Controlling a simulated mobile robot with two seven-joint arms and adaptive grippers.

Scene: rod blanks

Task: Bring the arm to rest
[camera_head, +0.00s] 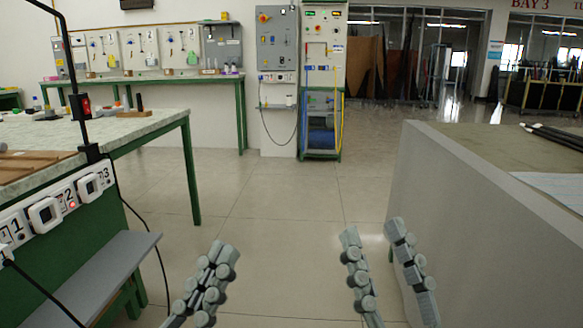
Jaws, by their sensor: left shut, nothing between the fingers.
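My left gripper (222,255) shows at the bottom, left of the middle. Its two grey fingers lie together with nothing between them, above the open floor. My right gripper (371,232) shows at the bottom, right of the middle, close to the side of the grey cabinet. Its fingers stand apart, and only floor shows between them. The arms behind both grippers are out of the picture.
A green-framed workbench (160,122) with numbered sockets (45,212) and a grey lower shelf (100,275) stands at left. A grey cabinet (470,215) with dark rods (555,135) on top stands at right. The floor (285,200) between them is clear.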

